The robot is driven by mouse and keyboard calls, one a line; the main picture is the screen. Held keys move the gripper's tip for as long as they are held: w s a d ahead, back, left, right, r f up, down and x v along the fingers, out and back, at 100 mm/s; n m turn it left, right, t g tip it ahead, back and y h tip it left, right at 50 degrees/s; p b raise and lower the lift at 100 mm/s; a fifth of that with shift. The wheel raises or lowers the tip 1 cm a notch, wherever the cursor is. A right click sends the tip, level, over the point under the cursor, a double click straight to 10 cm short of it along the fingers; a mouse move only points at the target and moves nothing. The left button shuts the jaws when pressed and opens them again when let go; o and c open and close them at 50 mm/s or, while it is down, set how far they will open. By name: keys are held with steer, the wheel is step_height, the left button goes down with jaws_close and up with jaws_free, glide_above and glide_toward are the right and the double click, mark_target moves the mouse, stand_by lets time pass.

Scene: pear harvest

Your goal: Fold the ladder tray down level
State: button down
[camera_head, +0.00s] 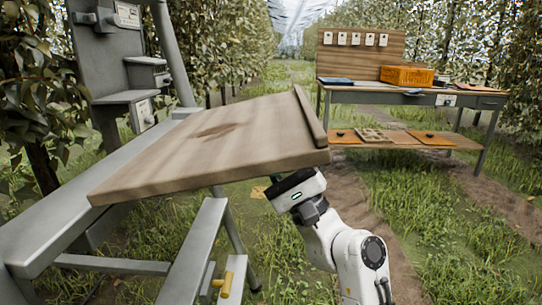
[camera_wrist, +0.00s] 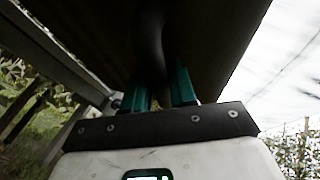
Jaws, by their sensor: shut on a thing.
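The ladder tray (camera_head: 215,145) is a brown wooden board with a raised lip along its right edge. It sticks out from the grey metal ladder (camera_head: 75,200) and looks tilted, not level. My gripper (camera_wrist: 160,88) is under the tray's right end. In the wrist view its two teal fingers are closed around a dark curved handle (camera_wrist: 151,45) below the tray's dark underside (camera_wrist: 215,45). In the head view the fingertips and the handle are hidden by the tray.
A workbench (camera_head: 400,90) with an orange crate (camera_head: 407,76) stands at the back right. A yellow-handled part (camera_head: 225,285) shows low on the ladder. Leafy trees line both sides.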

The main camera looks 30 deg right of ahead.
steer(key=shift+w+a+f+b, duration=0.1)
steer(key=shift+a+f+b, duration=0.05)
steer(key=shift+f+b, duration=0.9)
steer(key=shift+w+a+f+b, duration=0.1)
steer(key=shift+f+b, duration=0.8)
steer(key=shift+f, duration=0.2)
steer(key=c, duration=1)
jaws_free()
steer(key=b+v, duration=0.2)
steer(key=v, duration=0.9)
steer(key=shift+w+b, duration=0.1)
steer(key=shift+b, duration=0.2)
